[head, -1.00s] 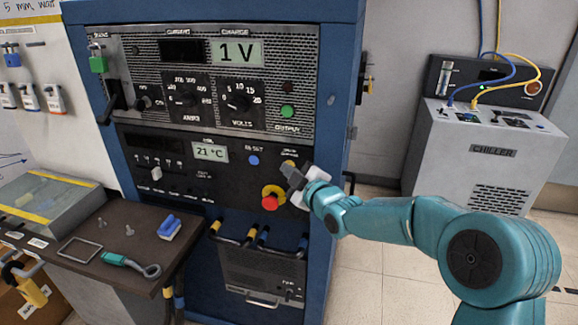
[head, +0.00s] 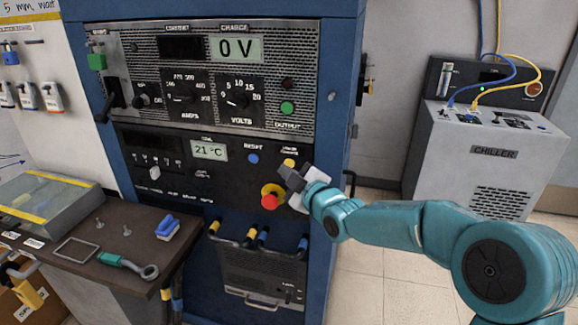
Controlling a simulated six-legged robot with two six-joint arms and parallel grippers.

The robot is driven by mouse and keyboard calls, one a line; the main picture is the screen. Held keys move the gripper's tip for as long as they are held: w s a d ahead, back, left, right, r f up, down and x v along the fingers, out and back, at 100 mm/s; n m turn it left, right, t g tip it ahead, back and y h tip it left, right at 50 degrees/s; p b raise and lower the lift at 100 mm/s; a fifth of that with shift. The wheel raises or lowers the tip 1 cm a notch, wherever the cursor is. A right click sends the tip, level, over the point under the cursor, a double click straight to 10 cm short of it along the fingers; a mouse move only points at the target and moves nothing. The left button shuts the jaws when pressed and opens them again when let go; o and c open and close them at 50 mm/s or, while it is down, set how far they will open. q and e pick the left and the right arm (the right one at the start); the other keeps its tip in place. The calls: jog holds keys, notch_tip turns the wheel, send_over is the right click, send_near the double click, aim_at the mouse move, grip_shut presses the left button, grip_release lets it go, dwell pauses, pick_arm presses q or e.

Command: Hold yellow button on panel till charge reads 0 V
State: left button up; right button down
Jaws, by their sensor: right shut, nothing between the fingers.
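The charge display (head: 236,48) at the top of the panel (head: 226,149) reads 0 V. The yellow button (head: 289,163) is on the lower panel, at its right side, partly hidden by my right gripper. My right gripper (head: 286,172) is shut and empty, its tip at the button's lower edge. I cannot tell for sure whether the tip presses the button. My left gripper is not in view.
A red emergency knob on a yellow ring (head: 270,200) sits just below and left of my right gripper. A blue reset button (head: 253,159) is to the left. A bench (head: 88,262) with tools stands at lower left, and a chiller (head: 483,155) at right.

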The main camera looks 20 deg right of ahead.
jog(key=s+a+b, duration=0.1)
jog(key=s+b, duration=0.1)
jog(key=s+a+b, duration=0.2)
jog(key=shift+s, duration=0.1)
dwell(0.3)
jog(key=shift+d, duration=0.1)
